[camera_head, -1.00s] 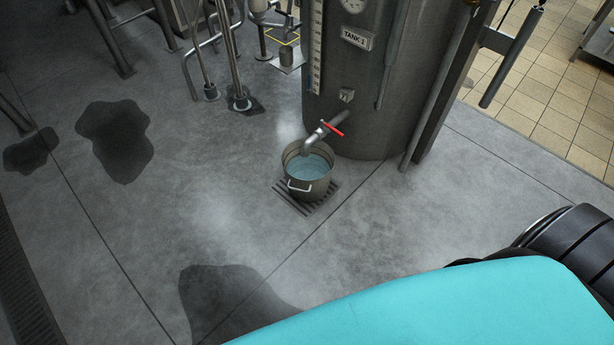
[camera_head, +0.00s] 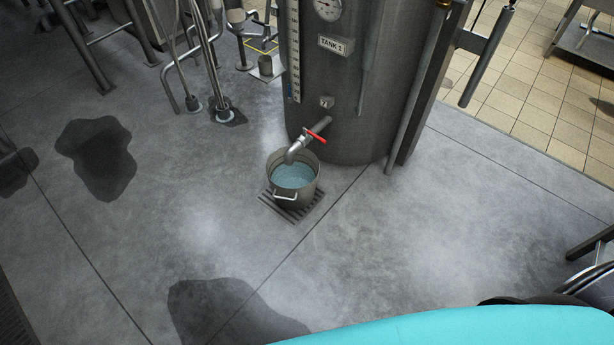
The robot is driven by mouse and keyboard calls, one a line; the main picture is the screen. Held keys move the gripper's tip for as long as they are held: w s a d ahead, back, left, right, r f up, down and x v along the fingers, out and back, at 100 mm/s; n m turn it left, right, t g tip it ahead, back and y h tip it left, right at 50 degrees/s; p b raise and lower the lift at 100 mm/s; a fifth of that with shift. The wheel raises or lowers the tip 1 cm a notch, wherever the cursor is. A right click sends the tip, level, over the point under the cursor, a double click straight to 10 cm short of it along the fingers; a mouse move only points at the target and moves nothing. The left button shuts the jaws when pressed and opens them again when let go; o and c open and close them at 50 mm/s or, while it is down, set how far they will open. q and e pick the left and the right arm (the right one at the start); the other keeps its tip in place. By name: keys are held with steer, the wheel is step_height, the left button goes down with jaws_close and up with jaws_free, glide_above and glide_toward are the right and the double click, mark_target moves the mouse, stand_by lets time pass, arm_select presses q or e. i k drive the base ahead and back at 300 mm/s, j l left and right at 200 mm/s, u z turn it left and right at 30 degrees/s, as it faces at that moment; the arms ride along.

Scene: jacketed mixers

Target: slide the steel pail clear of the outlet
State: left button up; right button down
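The steel pail (camera_head: 302,193) stands upright on a dark floor grate (camera_head: 310,211) and holds bluish liquid. Its light handle (camera_head: 286,194) is on the near side. The outlet pipe (camera_head: 297,149), with a red lever (camera_head: 317,137), comes from the tank marked TANK 1 (camera_head: 348,100). The pipe's mouth is over the pail's far rim. I cannot tell whether liquid is flowing. Neither of my grippers is in view.
Dark wet patches lie on the grey floor at the left (camera_head: 100,155) and at the front (camera_head: 230,312). Pipes and metal stands (camera_head: 215,70) fill the back left. The floor around the pail's near side is clear. Tan tiles (camera_head: 540,95) begin at the right.

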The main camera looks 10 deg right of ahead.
mark_target(294, 186)
steer(key=i+j+z, duration=0.15)
steer(key=z, duration=0.25)
steer(key=i+j+z, duration=0.15)
steer(key=z, duration=0.25)
steer(key=i+j+z, duration=0.1)
steer(key=j+z, duration=0.15)
steer(key=z, duration=0.15)
steer(key=i+j+z, duration=0.1)
steer(key=j+z, duration=0.15)
steer(key=z, duration=0.15)
